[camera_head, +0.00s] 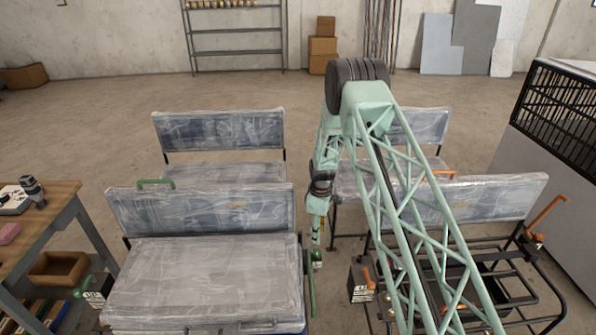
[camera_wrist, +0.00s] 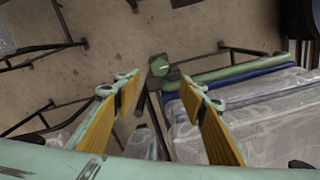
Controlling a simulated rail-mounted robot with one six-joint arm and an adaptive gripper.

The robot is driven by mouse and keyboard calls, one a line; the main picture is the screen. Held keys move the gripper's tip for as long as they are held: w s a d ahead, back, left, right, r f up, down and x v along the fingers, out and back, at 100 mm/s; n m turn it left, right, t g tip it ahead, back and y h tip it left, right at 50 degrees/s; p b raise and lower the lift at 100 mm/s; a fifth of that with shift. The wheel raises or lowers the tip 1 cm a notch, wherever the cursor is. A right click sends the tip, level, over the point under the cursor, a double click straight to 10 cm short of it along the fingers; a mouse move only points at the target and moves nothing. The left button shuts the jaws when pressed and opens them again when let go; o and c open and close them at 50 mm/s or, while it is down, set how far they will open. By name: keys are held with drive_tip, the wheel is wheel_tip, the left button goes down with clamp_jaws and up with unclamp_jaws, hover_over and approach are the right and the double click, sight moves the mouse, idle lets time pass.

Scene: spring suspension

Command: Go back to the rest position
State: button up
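My gripper (camera_wrist: 157,90) is open in the wrist view, its two yellow-padded fingers spread apart with nothing between the pads. Beyond the fingertips, a green-capped lever end (camera_wrist: 160,67) shows near the seat's side. In the head view my arm reaches forward, then hangs down between the left and right seats. Its lower end (camera_head: 317,240) is small there, and the finger opening cannot be made out. A green lever (camera_head: 312,284) stands beside the front left seat (camera_head: 200,278), close to the arm's lower end. I cannot tell whether they touch.
Plastic-wrapped seats stand on both sides, with more behind. An open black seat frame (camera_head: 520,290) with an orange lever (camera_head: 545,214) is at the right. A workbench (camera_head: 62,205) is at the left, and a grey cabinet (camera_head: 560,165) at far right.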

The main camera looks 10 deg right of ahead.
drive_tip(key=shift+r, duration=0.1)
drive_tip(key=s+r+m+t, duration=0.1)
drive_tip(key=s+r+m, duration=0.1)
drive_tip(key=r, duration=1.2)
drive_tip(key=s+r+m, duration=0.1)
drive_tip(key=s+r, duration=0.2)
drive_tip(key=r, duration=1.1)
drive_tip(key=s+r+m, duration=0.1)
drive_tip(key=s+r, duration=0.5)
drive_tip(key=r, duration=0.4)
drive_tip(key=s+r+m, duration=0.2)
drive_tip(key=s+r, duration=0.5)
drive_tip(key=r, duration=0.4)
drive_tip(key=s+d+r+m+t, duration=0.1)
drive_tip(key=s+r+m, duration=0.1)
drive_tip(key=s+r, duration=0.7)
drive_tip(key=s+r+m+t, duration=0.1)
drive_tip(key=s+r, duration=0.4)
drive_tip(key=s, duration=0.7)
drive_tip(key=s+r+m+t, duration=0.1)
drive_tip(key=s+m, duration=0.2)
drive_tip(key=s, duration=2.1)
drive_tip(key=shift+d+m, duration=0.15)
drive_tip(key=shift+m, duration=0.15)
